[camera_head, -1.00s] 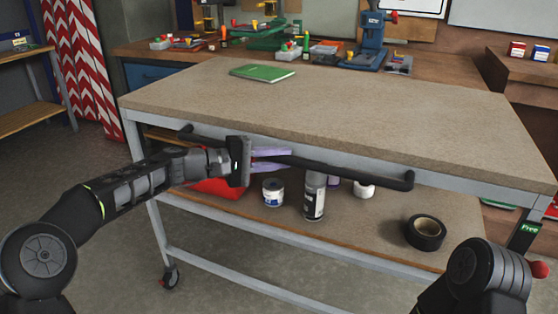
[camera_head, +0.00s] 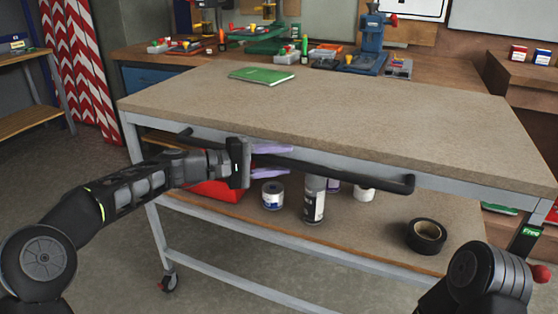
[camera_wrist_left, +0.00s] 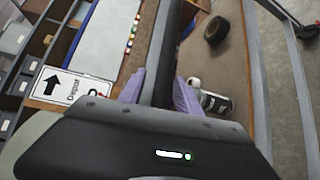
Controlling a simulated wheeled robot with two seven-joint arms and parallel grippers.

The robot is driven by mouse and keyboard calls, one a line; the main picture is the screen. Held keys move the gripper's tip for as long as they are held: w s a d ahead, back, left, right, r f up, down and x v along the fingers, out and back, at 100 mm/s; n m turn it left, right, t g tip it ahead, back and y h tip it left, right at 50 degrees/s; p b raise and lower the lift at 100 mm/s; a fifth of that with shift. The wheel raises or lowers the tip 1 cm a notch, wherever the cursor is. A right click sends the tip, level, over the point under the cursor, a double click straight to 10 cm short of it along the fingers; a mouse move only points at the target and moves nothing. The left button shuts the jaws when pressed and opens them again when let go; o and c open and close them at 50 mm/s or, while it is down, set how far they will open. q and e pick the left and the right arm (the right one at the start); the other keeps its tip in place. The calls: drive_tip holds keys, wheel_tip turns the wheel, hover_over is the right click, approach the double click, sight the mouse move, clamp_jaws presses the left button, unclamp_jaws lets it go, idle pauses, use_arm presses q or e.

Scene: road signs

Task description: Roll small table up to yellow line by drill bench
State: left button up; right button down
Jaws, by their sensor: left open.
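The small table (camera_head: 350,115) is a wheeled bench with a speckled brown top, grey metal frame and lower shelf. It stands right in front of me. A black handle bar (camera_head: 345,173) runs along its near side. My left gripper (camera_head: 283,156) is at the left half of this bar. In the left wrist view, the bar passes between its two spread purple fingers (camera_wrist_left: 160,92). The drill bench (camera_head: 430,68) is the brown-topped bench behind the table, with a blue drill press (camera_head: 371,42) on it. I see no yellow line. My right gripper is out of view.
A green booklet (camera_head: 262,75) lies on the tabletop. The lower shelf holds a spray can (camera_head: 314,200), a black tape roll (camera_head: 426,236) and a red box (camera_head: 216,190). A caster (camera_head: 169,282) shows at lower left. A red-and-white striped panel (camera_head: 84,70) stands at left.

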use_arm(q)
drive_tip(key=v, duration=0.7)
drive_tip(key=shift+s+a, duration=0.15)
drive_tip(key=shift+a, duration=0.2)
